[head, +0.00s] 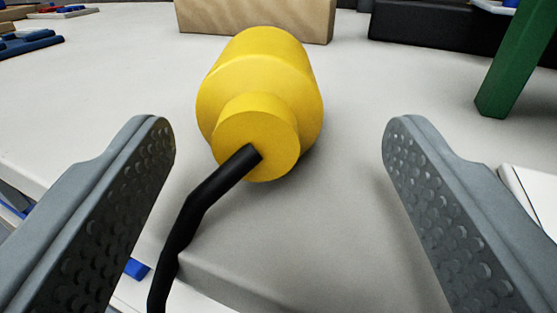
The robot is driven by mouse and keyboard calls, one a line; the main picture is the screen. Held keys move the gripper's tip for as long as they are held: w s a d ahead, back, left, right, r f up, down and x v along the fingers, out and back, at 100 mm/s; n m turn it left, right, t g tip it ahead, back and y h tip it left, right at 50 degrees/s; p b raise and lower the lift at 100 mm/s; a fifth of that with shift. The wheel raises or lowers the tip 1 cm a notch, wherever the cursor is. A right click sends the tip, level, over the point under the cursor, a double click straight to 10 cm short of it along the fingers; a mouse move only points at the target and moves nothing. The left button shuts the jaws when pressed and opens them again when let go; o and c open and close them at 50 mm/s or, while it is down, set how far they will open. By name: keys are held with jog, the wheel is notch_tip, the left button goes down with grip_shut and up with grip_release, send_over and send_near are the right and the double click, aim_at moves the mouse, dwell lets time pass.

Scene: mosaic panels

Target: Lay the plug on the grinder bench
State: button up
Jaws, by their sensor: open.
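A yellow plug (262,85) with a stepped round body lies on a pale grey surface (370,110), its cord end towards me. A black cord (205,200) runs from it over the near edge and down out of view. My gripper (280,145) is open, one finger at left and one at right. The plug is between and a little beyond the fingertips, nearer the left one, and neither finger touches it. The plug's far end is hidden. I cannot tell whether this surface is the grinder bench.
A wooden block (255,18) stands behind the plug. A black object (435,30) is at the back right, with a green post (517,60) nearer. Blue items (30,43) lie at the far left. The surface around the plug is clear.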

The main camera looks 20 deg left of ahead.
jog(key=v, duration=0.6)
jog(key=shift+s, duration=0.2)
jog(key=shift+d, duration=0.1)
jog(key=s+d+r+m+h, duration=0.1)
jog(key=s+d+r, duration=0.3)
jog(key=r, duration=0.3)
jog(key=s+d+r+h, duration=0.1)
jog(key=s+d+r, duration=0.35)
jog(key=r, duration=0.25)
jog(key=s+d+r+m+h, duration=0.1)
jog(key=s+d+r+h, duration=0.1)
jog(key=s+d+r, duration=0.5)
jog(key=s+r, duration=0.2)
jog(key=s, duration=0.4)
jog(key=s+d+r+m+h, duration=0.1)
jog(key=s+r, duration=0.3)
jog(key=s, duration=0.4)
jog(key=s+d+r+m+h, duration=0.1)
jog(key=s+d+r, duration=0.2)
jog(key=s, duration=0.4)
jog(key=shift+s+d+r+t, duration=0.2)
jog(key=shift+s+r+t, duration=0.15)
jog(key=shift+r, duration=0.2)
jog(key=shift+s, duration=0.1)
